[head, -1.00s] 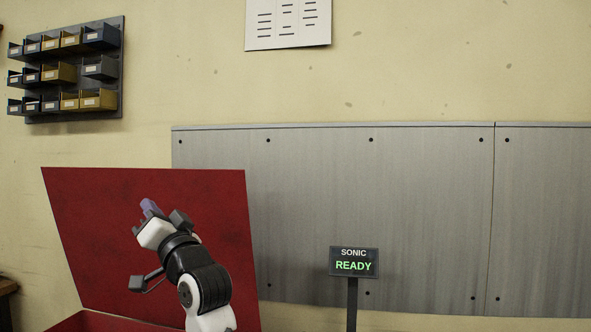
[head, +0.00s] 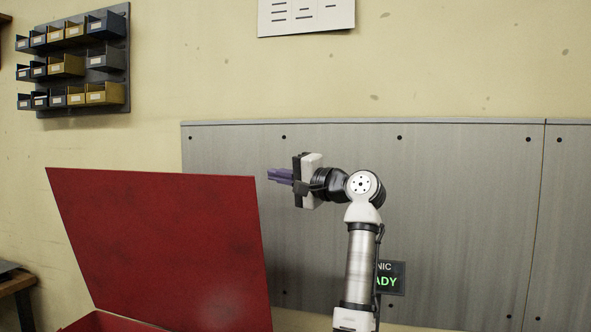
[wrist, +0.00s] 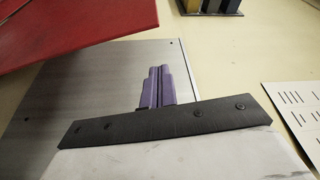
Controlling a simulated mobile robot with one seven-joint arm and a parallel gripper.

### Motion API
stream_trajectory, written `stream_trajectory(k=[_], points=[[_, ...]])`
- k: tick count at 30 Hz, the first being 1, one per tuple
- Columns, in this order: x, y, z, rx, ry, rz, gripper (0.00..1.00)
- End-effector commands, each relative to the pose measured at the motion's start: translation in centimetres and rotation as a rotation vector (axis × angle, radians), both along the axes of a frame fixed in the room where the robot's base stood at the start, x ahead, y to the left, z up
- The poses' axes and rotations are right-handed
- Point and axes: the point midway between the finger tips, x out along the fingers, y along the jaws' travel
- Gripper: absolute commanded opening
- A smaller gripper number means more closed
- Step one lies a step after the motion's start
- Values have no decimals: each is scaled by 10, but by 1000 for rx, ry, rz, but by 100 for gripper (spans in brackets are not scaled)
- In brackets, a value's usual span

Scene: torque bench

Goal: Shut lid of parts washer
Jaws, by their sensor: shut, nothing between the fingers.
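The red lid (head: 160,245) of the parts washer stands raised, tilted up, at the left in the head view. A strip of the red washer body (head: 105,324) shows below it at the bottom edge; the rest is out of frame. My gripper (head: 270,176) is just right of the lid's upper right corner in the picture, its purple fingers pointing left, shut and empty. In the wrist view the purple fingers (wrist: 158,86) are together, and the lid (wrist: 70,30) fills the upper left, apart from them.
Grey metal panels (head: 460,220) cover the wall behind my arm. A sign (head: 391,278), partly hidden by my arm, stands at the lower right. A rack of small bins (head: 75,60) hangs upper left. A paper sheet (head: 305,15) is on the wall. A dark table edge (head: 15,285) shows far left.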

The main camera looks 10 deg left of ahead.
Motion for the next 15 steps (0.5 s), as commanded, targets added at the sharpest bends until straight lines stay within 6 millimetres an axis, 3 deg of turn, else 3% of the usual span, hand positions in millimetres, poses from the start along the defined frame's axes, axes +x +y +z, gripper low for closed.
stream_trajectory(k=[4, 15], points=[[10, 29, 5, -1, 0, 1, 0], [-24, 28, -6, -1, -3, -2, 0]])
